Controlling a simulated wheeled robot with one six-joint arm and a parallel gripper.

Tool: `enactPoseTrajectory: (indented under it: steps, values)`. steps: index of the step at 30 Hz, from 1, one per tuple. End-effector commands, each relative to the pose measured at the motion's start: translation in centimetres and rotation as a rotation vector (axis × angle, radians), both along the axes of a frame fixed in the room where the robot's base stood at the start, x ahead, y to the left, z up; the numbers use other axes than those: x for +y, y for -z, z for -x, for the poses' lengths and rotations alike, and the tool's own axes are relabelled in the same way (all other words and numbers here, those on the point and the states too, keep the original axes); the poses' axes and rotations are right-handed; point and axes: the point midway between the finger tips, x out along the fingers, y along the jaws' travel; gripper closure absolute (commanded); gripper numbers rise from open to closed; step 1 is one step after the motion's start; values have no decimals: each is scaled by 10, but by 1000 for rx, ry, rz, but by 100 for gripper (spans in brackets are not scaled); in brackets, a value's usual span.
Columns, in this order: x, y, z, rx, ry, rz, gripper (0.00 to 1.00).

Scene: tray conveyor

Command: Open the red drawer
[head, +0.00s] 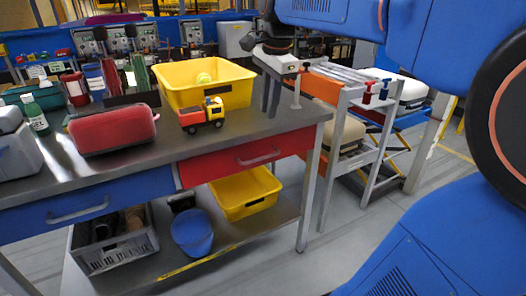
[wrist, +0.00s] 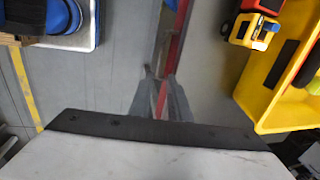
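The red drawer (head: 235,161) is under the right part of the steel workbench, with a grey bar handle (head: 260,157) across its front. Its front looks flush with the bench, so it appears shut. In the wrist view the drawer front (wrist: 176,45) is a narrow red strip along the bench edge. My gripper (head: 284,98) points down above the bench's right end, above and to the right of the handle and apart from it. Its two fingers are spread with nothing held. In the wrist view the gripper (wrist: 161,98) has the bench edge below it; the handle is hard to make out.
A yellow bin (head: 205,88), a toy truck (head: 202,116) and a red case (head: 113,130) stand on the bench (head: 165,153). A blue drawer (head: 80,205) is at left. A cart (head: 355,95) stands to the right. Floor before the red drawer is clear.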

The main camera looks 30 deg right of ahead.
Motion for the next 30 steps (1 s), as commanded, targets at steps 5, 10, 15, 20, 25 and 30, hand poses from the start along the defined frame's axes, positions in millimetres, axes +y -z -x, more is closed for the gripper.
enactPoseTrajectory:
  steps: [5, 10, 15, 20, 25, 30]
  values:
    - [-2, 2, -5, 6, 38, -8, 83]
    - [-2, 22, -9, 7, 36, -9, 83]
    - [-2, 52, -14, 8, 35, -8, 83]
    - [-1, 80, -19, 8, 34, -9, 83]
    - [-1, 109, -24, 7, 34, -9, 83]
    - [-1, 137, -30, 8, 34, -9, 83]
